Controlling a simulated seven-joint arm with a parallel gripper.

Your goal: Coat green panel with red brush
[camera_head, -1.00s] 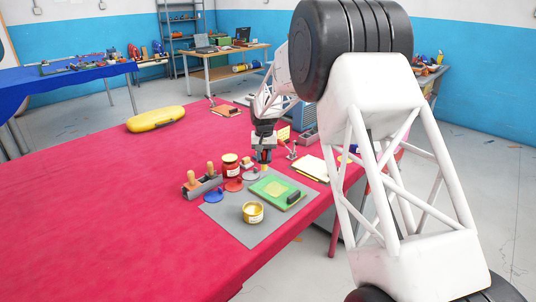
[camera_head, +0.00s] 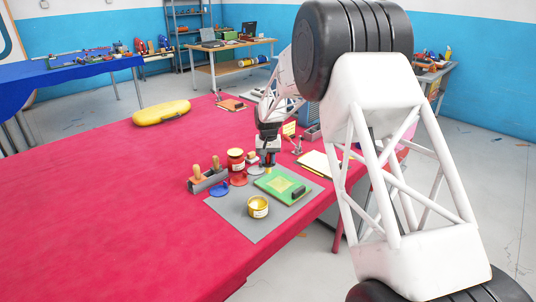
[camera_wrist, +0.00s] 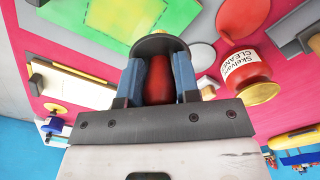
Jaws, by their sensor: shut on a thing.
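The green panel (camera_head: 271,184) with a paler yellow-green patch in its middle lies on a grey mat, just in front of my gripper. It also shows at the top of the wrist view (camera_wrist: 72,14). My gripper (camera_head: 268,160) points down behind the panel's far edge, beside the red can. In the wrist view my gripper (camera_wrist: 158,82) has its blue fingers on either side of a red handle, which I take for the red brush (camera_wrist: 158,84). A dark round disc covers its far end, so I cannot see bristles or tell whether it touches anything.
A red can (camera_head: 236,161), a red disc (camera_head: 239,179), a blue disc (camera_head: 219,189) and a holder with wooden handles (camera_head: 208,181) stand left. The red table's left is mostly clear.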

